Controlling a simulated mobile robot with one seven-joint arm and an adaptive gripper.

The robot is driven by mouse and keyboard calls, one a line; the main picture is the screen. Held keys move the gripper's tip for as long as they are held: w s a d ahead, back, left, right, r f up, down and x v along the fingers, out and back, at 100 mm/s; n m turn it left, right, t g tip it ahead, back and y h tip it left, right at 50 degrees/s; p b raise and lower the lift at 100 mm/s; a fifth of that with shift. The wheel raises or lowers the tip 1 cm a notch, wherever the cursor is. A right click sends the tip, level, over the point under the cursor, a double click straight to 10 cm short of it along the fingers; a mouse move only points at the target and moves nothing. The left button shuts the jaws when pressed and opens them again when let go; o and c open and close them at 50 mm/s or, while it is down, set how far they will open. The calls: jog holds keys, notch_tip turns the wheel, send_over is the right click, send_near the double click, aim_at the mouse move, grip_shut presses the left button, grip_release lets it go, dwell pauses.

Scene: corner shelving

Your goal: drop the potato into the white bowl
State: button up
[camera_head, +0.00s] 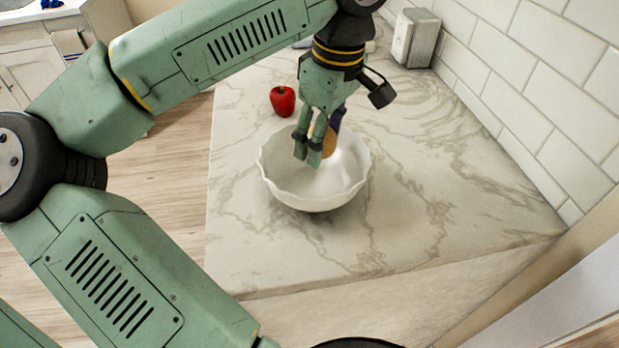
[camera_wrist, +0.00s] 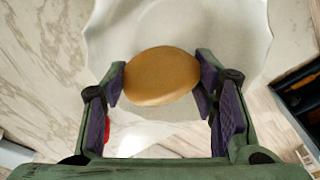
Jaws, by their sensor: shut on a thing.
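The potato (camera_wrist: 161,76) is a smooth brown oval held between the two purple finger pads of my gripper (camera_wrist: 160,82) in the wrist view. In the head view the potato (camera_head: 329,142) is partly hidden behind the fingers of my gripper (camera_head: 318,145). The white bowl (camera_head: 315,189) has a wavy rim and stands on the marble counter. My gripper and the potato appear over the bowl's opening. In the wrist view the bowl (camera_wrist: 210,28) lies behind the potato. I cannot tell the exact height of the potato above the bowl's inside.
A red pepper (camera_head: 283,101) stands on the marble counter (camera_head: 420,190) behind the bowl, to its left. A grey-white box (camera_head: 415,38) stands by the tiled wall (camera_head: 545,85) at the back right. The counter right of the bowl is clear.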

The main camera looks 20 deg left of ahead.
jog(key=shift+f, duration=0.3)
jog(key=o, duration=1.3)
jog(key=shift+r, duration=0.15)
jog(key=r, duration=0.5)
jog(key=d+r, duration=0.1)
jog(key=r, duration=0.1)
jog(key=shift+r, duration=0.15)
jog(key=shift+s, duration=0.1)
